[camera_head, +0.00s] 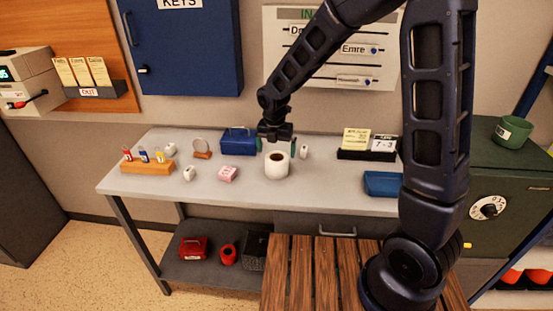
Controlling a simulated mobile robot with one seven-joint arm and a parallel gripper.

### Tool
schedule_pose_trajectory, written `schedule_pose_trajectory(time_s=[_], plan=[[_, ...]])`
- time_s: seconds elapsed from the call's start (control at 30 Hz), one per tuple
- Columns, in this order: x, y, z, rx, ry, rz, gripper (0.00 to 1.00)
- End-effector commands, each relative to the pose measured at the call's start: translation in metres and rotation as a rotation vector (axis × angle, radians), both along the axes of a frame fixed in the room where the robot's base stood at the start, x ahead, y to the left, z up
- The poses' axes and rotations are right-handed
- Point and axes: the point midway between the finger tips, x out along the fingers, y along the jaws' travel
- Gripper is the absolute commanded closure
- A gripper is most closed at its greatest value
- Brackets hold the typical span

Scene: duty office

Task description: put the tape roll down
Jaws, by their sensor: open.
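The tape roll (277,168), a white upright cylinder with a dark brown round centre on top, appears to stand on the grey table (330,198). My gripper (278,149) points down just behind and above it, with its two fingers spread to either side near the roll's top. The gripper is open. Whether a finger still touches the roll cannot be told from this view.
A pink box (228,174), a blue box (238,141), a wooden stamp rack (147,167) and small white items lie to the left. A blue tray (382,184) and a black card holder (366,154) are to the right. The table front beside the roll is clear.

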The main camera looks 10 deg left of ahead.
Motion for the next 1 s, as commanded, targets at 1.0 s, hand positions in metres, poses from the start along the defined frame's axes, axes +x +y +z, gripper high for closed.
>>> schedule_pose_trajectory(time_s=[1.0], plan=[[0.001, -0.126, 0.119, 0.151, -0.067, -0.783, 0.0]])
